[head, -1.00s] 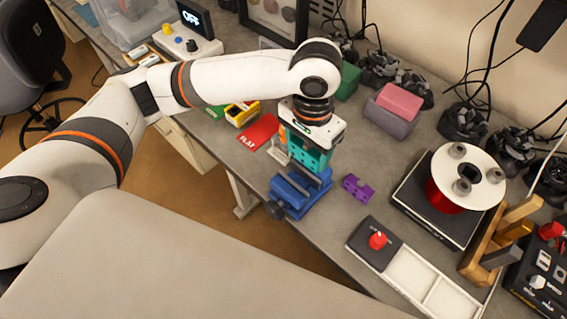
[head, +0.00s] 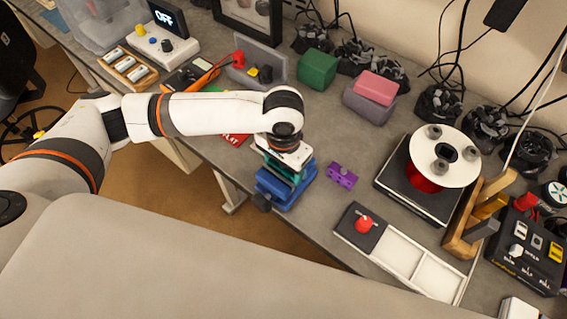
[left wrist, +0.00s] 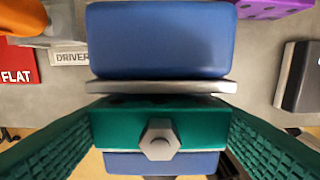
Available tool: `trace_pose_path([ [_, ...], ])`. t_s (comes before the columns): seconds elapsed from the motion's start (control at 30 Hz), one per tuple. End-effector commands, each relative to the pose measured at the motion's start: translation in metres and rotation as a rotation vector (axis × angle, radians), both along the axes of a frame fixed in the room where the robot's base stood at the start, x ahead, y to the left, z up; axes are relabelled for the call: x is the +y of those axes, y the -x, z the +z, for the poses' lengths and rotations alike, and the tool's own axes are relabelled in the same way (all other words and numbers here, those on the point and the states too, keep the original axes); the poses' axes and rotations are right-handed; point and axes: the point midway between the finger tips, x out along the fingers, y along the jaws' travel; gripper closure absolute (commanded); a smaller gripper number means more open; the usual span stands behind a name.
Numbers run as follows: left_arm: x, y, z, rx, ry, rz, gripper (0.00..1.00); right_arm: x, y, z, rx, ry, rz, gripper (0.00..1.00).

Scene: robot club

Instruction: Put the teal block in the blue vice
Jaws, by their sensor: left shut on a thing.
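The blue vice (head: 284,196) stands on the grey bench near its front edge. In the left wrist view its thick blue jaw (left wrist: 158,40) has a silver plate along the near side. My left gripper (head: 284,166) points down over the vice, shut on the teal block (left wrist: 115,125), with a finger on each side. The teal block, with a hex bolt on its face, is beside the silver plate, with more blue vice behind it. It is mostly hidden in the head view. I cannot tell whether it rests on the vice. My right gripper is not in view.
A purple block (head: 342,175) lies right of the vice. A white tray with a red knob (head: 364,224) is at the front right, and a spool (head: 443,155) stands on a black base. A red FLAT card (left wrist: 17,62) lies left of the vice.

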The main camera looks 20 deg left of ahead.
Motion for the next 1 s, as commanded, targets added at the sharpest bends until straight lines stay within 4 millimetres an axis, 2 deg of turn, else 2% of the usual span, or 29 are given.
trace_pose_path([
  [0.17, 0.000, 0.000, -0.002, 0.000, 0.000, 0.000, 0.61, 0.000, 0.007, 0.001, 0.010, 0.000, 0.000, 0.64],
  [0.2, 0.000, 0.000, -0.002, 0.000, 0.000, 0.000, 0.26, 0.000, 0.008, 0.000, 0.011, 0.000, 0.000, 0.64],
  [0.3, 0.000, 0.000, -0.002, 0.000, 0.000, 0.000, 0.10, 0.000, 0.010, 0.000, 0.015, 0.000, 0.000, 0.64],
  [0.67, 0.000, -0.001, 0.003, -0.002, 0.001, 0.000, 0.10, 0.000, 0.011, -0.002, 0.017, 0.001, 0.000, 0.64],
  [0.77, -0.001, -0.001, 0.015, -0.004, 0.001, 0.001, 0.10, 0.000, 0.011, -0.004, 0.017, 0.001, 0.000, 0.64],
  [1.0, -0.001, -0.001, 0.066, -0.005, 0.003, 0.000, 0.10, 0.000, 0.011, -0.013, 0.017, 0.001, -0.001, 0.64],
])
